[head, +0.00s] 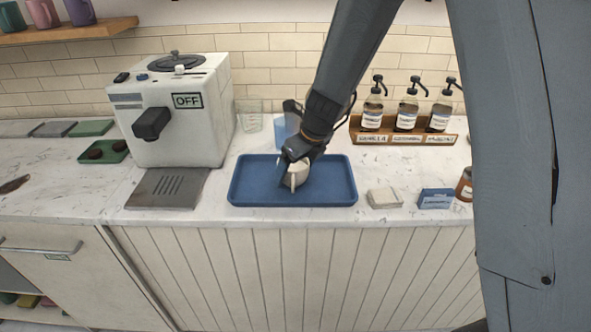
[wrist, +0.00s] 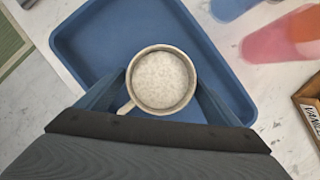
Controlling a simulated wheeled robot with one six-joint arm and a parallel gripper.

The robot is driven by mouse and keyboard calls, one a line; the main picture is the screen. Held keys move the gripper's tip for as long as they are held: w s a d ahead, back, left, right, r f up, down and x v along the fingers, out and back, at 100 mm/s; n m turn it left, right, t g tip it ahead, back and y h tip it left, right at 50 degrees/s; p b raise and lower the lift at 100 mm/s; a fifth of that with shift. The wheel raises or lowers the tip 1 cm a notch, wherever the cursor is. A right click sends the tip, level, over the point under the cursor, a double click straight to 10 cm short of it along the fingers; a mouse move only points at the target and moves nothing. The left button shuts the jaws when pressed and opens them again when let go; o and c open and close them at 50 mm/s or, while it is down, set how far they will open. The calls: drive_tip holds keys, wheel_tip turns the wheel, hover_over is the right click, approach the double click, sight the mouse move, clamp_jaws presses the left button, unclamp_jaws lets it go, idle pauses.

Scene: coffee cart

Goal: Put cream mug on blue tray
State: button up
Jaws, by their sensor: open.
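The cream mug (head: 296,174) stands upright on the blue tray (head: 338,190) on the counter, near the tray's middle. In the wrist view the mug (wrist: 161,80) shows from above with a pale, speckled content and its handle toward the lower left. The blue tray (wrist: 95,45) lies beneath it there. My gripper (head: 293,165) is down at the mug. In the wrist view its fingers (wrist: 162,95) are open, one on each side of the mug. I cannot tell whether either finger touches it. The arm hides part of the mug's top in the head view.
A white coffee machine (head: 185,115) marked OFF stands left of the tray. A rack of syrup bottles (head: 407,112) is at the back right. A stack of napkins (head: 384,198) and a blue card (head: 435,199) lie right of the tray. Cups (head: 281,128) stand behind it.

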drive_tip(key=v, duration=1.2)
drive_tip(key=s+d+f+n+h, duration=0.1)
drive_tip(key=s+d+n, duration=0.3)
drive_tip(key=n, duration=0.5)
drive_tip(key=s+d+f+n+g+h, duration=0.1)
drive_tip(key=s+d+f+n, duration=0.1)
drive_tip(key=s+d+n, duration=0.3)
drive_tip(key=s+d+f+n+h, duration=0.1)
drive_tip(key=s+d+f+n, duration=0.1)
drive_tip(key=s+d+n, duration=0.3)
drive_tip(key=s+n, duration=0.4)
drive_tip(key=n, duration=0.4)
drive_tip(key=shift+s+f+n, duration=0.25)
drive_tip(key=shift+s+n, duration=0.15)
wheel_tip(320, 180, down, 2)
drive_tip(key=shift+f+g+b, duration=0.1)
drive_tip(key=shift+g+b, duration=0.3)
drive_tip(key=shift+b, duration=0.7)
